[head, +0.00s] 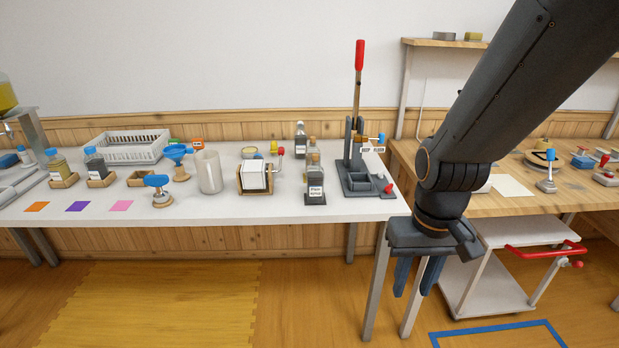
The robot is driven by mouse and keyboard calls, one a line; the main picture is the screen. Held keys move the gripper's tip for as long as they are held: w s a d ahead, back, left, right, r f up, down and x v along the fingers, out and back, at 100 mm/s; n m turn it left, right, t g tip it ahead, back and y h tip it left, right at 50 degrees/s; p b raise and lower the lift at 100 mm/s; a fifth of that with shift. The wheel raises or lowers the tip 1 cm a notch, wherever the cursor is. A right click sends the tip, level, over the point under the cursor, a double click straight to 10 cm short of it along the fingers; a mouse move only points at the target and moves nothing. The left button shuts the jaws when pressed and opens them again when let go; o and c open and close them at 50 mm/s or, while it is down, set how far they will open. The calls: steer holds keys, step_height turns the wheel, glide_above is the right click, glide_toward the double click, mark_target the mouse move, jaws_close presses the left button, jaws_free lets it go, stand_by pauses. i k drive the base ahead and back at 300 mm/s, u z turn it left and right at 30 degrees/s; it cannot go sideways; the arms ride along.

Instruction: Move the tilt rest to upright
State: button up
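I cannot tell for sure which thing is the tilt rest. A jar of yellow liquid with a tap (8,97) stands on a grey stand (32,130), cut off by the left edge of the head view. Any tilting part under it is too small or hidden to make out. Two stoppered bottles (95,163) sit in wooden holders on the white table, with an empty wooden holder (141,179) beside them. My gripper (415,292) points down in front of the gap between the two tables, far to the right of the jar. Its blue fingers are apart with nothing between them.
The white table (100,216) also bears a white basket (126,146), a blue funnel (176,157), a glass cylinder (209,171), dark bottles (315,185) and a tall red-handled lever press (359,150). A white cart (500,285) with a red handle stands under the wooden table (500,207).

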mark_target(253, 173)
steer(key=u, duration=1)
steer(key=i, duration=1.25)
steer(key=z, duration=0.4)
